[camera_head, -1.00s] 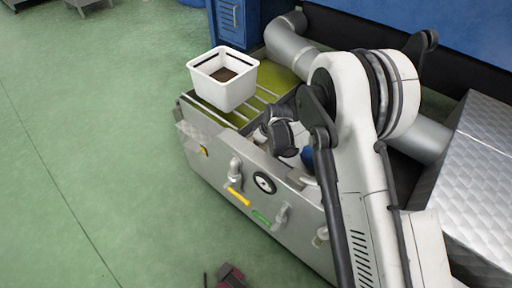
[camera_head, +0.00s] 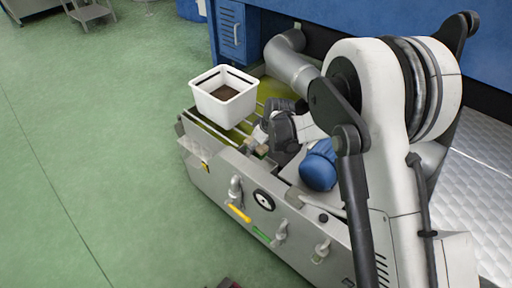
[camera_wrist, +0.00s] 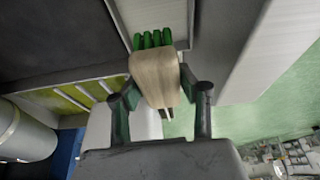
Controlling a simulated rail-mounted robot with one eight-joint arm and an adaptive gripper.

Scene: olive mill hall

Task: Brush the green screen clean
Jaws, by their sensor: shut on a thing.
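My gripper (camera_wrist: 157,82) is shut on a brush with a pale wooden body (camera_wrist: 155,72) and green bristles (camera_wrist: 152,40). In the wrist view the bristles point up the picture, in front of a pale panel. In the head view my gripper (camera_head: 277,132) is low over the metal machine, just right of the white bin, with a bit of the wooden body (camera_head: 262,149) showing. The bristles are hidden there. I cannot pick out the green screen for sure or tell whether the bristles touch anything.
The white bin (camera_head: 211,103) with dark stuff inside stands on rails over a yellow-green tray. The machine's front (camera_head: 215,172) carries a gauge and yellow and green valve handles. Green floor (camera_head: 90,150) is open at left.

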